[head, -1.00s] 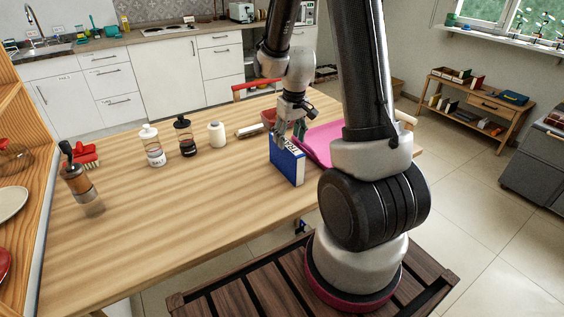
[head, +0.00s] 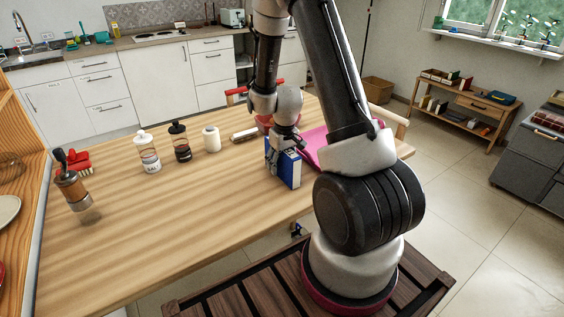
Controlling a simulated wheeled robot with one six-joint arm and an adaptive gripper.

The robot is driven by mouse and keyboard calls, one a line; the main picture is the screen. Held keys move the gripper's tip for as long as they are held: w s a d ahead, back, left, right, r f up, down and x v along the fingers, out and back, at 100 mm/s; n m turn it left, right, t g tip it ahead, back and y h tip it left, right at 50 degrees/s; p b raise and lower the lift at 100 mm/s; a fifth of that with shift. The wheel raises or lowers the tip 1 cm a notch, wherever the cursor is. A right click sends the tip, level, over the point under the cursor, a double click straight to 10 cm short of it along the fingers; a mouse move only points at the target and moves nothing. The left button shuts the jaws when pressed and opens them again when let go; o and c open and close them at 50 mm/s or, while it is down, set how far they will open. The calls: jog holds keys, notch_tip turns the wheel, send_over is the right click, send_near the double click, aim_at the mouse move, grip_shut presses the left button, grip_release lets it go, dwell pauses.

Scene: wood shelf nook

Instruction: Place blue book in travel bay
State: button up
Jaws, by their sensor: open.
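The blue book (head: 291,171) stands upright on the wooden table, with white lettering on its upper part and pale page edges. My gripper (head: 273,162) is open, with its fingers low at the book's left end. They overlap the book in the picture, and I cannot tell whether they touch it. My arm hides part of the area behind the book. I cannot tell which place is the travel bay. A wooden shelf unit (head: 478,102) with books in its upper compartments stands at the far right.
A pink item (head: 313,150) lies behind the book, partly hidden by my arm. A white bottle (head: 148,153), a dark bottle (head: 180,143) and a white cylinder (head: 212,139) stand to the left on the table (head: 190,215).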

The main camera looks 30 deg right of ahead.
grip_shut()
jog(key=shift+r, duration=0.15)
